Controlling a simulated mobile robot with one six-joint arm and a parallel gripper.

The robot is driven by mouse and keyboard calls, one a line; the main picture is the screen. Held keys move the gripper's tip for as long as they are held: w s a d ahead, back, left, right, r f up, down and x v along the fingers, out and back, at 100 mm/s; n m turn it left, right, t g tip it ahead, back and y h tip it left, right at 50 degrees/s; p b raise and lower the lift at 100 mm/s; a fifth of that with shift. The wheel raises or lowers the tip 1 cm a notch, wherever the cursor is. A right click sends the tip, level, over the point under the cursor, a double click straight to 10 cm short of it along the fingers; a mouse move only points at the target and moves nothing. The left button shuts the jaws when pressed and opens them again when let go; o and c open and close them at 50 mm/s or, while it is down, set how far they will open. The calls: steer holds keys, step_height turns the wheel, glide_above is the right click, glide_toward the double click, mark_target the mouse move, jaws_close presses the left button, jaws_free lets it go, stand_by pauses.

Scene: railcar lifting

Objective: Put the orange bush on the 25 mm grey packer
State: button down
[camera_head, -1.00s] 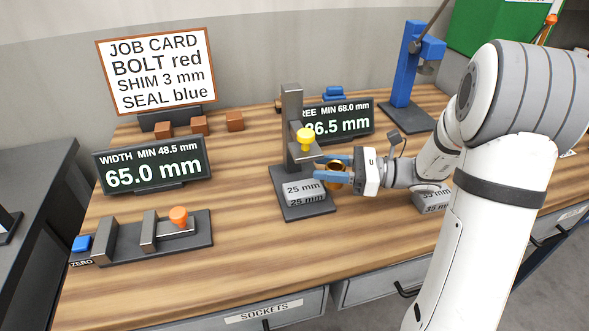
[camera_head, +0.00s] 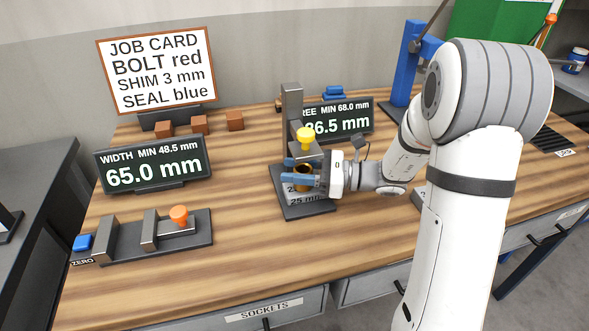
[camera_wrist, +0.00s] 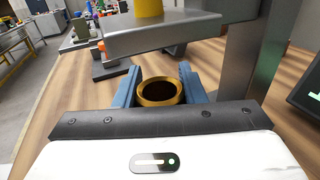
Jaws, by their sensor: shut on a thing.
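My gripper (camera_head: 297,172) has its blue fingers shut on the orange bush (camera_head: 303,184), a short brass-coloured ring held upright. In the wrist view the bush (camera_wrist: 158,92) sits between the two fingers, its dark bore facing up. The grey 25 mm packer (camera_head: 305,199) lies on the base of the height gauge (camera_head: 292,125). The bush is over the packer, under the gauge's arm; the fingers partly cover the packer's top. I cannot tell whether bush and packer touch.
The gauge's arm with its yellow knob (camera_head: 306,138) overhangs the bush closely, and its post stands behind. A display (camera_head: 338,121) reads 86.5 mm. The width gauge (camera_head: 150,238) with an orange knob is at left.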

steer(key=c, duration=1.3)
jaws_free()
steer(key=shift+f, duration=0.15)
steer(key=shift+c, duration=0.2)
steer(key=o, duration=0.4)
steer(key=shift+o, duration=0.2)
